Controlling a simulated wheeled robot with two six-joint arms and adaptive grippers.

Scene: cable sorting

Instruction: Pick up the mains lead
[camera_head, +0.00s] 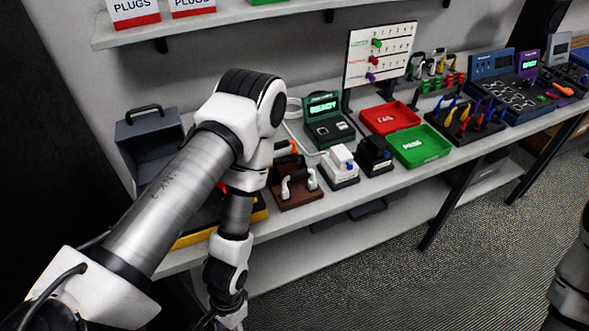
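I cannot pick out the mains lead with certainty. A brown holder (296,199) on the bench bears small white, black and orange pieces that could be plugs or leads, too small to tell. Next to it stand a white device (341,165) and a black device (375,153). My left arm comes in from the left, bends at the top and hangs down in front of the bench edge; its gripper is below the picture. Only a piece of my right arm shows at the right edge; its gripper is out of view.
A green tester reading READY (326,121), a red tray (385,117) and a green tray (428,151) stand on the bench. A white board (380,53) rises behind. My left arm hides part of a yellow-edged tray (192,239). Grey carpet lies free in front.

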